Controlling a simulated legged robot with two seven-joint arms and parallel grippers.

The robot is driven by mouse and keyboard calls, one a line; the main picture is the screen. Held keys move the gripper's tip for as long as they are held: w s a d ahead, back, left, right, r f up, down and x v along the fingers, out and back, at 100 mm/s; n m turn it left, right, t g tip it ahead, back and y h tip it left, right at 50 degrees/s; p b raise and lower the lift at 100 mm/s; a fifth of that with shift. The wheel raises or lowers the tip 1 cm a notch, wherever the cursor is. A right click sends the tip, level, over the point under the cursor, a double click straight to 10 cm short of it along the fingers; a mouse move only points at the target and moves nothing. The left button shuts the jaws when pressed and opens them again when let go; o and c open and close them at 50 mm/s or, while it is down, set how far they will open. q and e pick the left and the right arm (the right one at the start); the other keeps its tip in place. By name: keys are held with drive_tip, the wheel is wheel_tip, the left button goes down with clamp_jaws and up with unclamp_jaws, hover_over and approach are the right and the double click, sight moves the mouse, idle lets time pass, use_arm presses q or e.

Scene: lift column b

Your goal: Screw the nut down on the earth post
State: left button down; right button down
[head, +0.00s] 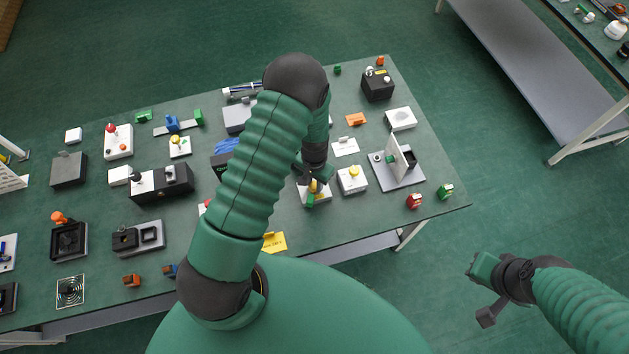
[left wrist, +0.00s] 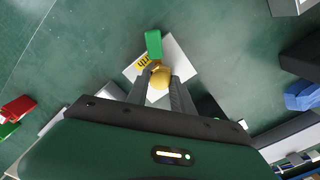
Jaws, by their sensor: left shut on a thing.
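The brass-coloured nut (left wrist: 160,75) sits between the two grey fingertips of my left gripper (left wrist: 161,84) in the left wrist view. The gripper is shut on it. Below is the white earth post block (left wrist: 184,62) with a yellow label (left wrist: 142,62), partly hidden by the fingers. A green piece (left wrist: 153,43) sticks out beside the nut. In the head view my left gripper (head: 314,178) points down over the white block (head: 324,197). The post's thread is hidden. My right gripper (head: 482,290) hangs off the table at the lower right; its jaws are unclear.
A similar white block with a yellow knob (head: 352,179) stands close to the right. Further right is a grey plate with an upright white panel (head: 397,163). A yellow card (head: 274,243) lies near the front edge. Many small fixtures fill the left of the green table (head: 205,200).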

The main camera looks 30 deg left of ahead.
sight(314, 184)
use_arm(q)
drive_tip(key=c, duration=1)
unclamp_jaws()
drive_tip(key=shift+c, duration=0.2)
wheel_tip(314, 184, up, 17)
drive_tip(key=b, duration=0.1)
drive_tip(key=shift+f, duration=0.15)
drive_tip(key=s+d+r+t+b, duration=0.1)
drive_tip(key=s+d+r+t, duration=0.1)
drive_tip(key=s+d+r, duration=0.2)
drive_tip(key=shift+s+d+r+t, duration=0.35)
drive_tip(key=shift+s+d, duration=1.35)
drive_tip(key=shift+s, duration=0.95)
